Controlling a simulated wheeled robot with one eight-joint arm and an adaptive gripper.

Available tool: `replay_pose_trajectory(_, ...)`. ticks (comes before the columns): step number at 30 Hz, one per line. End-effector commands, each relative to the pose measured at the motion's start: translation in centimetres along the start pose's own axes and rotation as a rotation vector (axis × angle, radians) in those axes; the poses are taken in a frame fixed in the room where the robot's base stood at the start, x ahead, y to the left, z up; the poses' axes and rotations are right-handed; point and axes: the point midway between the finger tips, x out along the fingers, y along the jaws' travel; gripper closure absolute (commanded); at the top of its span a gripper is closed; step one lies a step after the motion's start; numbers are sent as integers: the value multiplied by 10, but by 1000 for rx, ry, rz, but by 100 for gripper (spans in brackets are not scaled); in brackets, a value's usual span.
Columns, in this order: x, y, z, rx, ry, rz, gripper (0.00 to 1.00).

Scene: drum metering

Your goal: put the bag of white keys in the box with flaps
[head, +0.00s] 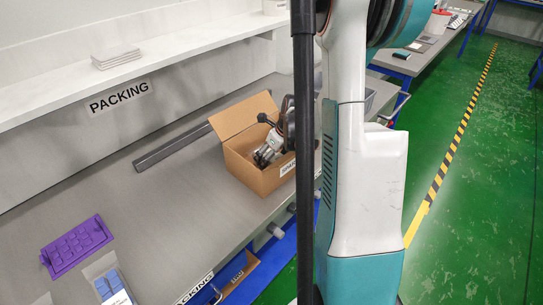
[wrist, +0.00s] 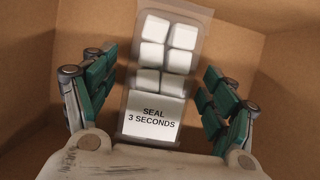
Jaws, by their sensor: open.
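The cardboard box with flaps (head: 258,180) stands on the grey bench in the head view, its left flap raised. My gripper (head: 270,148) reaches down into the box. In the wrist view the bag of white keys (wrist: 165,75) is inside the box, between the fingers of my gripper (wrist: 158,105). It is a clear bag with several white keys and a label reading "SEAL 3 SECONDS". My gripper is open, with a gap between each finger and the bag. The bag is hidden in the head view.
A purple tray (head: 77,245) and a blue-and-white packet (head: 112,287) lie on the bench at the lower left. Cardboard walls (wrist: 275,65) surround my gripper closely.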

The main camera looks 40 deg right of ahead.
Motion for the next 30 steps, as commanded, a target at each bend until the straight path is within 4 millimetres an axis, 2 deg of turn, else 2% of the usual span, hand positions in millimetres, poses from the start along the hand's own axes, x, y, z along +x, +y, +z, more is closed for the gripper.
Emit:
replay_pose_trajectory(5,-20,0,1,1,0,-1,22)
replay_pose_trajectory(12,-71,0,1,2,0,-1,22)
replay_pose_trajectory(18,-105,0,1,1,1,0,22)
replay_pose_trajectory(24,-120,0,1,0,0,0,22)
replay_pose_trajectory(30,-122,0,0,0,0,0,22)
